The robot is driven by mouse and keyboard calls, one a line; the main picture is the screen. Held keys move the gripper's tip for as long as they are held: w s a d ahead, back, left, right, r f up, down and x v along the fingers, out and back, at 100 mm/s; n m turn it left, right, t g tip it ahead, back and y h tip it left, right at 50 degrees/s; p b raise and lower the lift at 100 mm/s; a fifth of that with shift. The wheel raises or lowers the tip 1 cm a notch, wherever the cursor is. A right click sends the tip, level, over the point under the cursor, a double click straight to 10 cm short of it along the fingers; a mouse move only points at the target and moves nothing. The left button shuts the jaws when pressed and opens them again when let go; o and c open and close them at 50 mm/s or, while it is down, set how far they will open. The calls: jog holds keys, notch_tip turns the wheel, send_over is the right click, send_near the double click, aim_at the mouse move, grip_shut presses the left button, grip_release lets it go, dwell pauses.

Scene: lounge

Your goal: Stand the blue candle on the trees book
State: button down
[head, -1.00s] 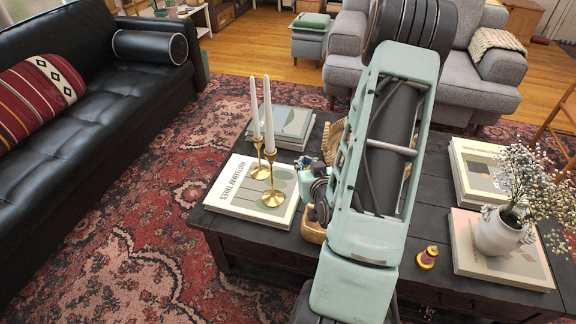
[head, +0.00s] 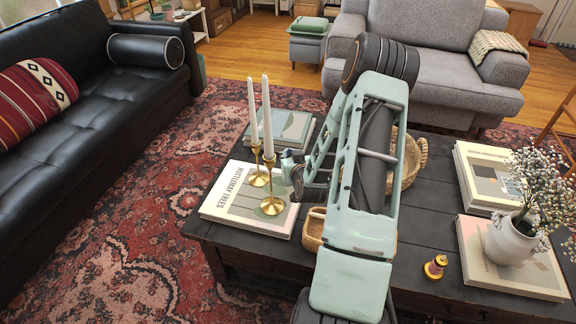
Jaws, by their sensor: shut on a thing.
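The trees book (head: 228,205), pale with dark lettering, lies flat on the left end of the dark coffee table. Two brass candlesticks with white candles (head: 266,128) stand on it. My gripper (head: 287,166) is over the book's right part, close behind and beside the nearer candlestick, which partly covers it. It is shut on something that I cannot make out. I cannot make out the blue candle anywhere in the head view. My arm crosses the middle of the table and hides part of it.
A grey-green book (head: 291,126) lies behind the trees book. The trees book's left part is bare.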

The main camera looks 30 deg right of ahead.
jog(key=shift+w+d+f, duration=0.15)
jog(key=shift+w+f, duration=0.55)
jog(key=shift+f, duration=0.05)
jog(key=shift+w+f+b, duration=0.15)
jog(key=shift+f+b, duration=0.5)
jog(key=shift+f, duration=0.95)
jog(key=shift+f, duration=0.15)
jog(key=c, duration=2.3)
grip_release()
jog(key=shift+f, duration=0.15)
jog(key=shift+c, duration=0.2)
jog(key=o, duration=0.6)
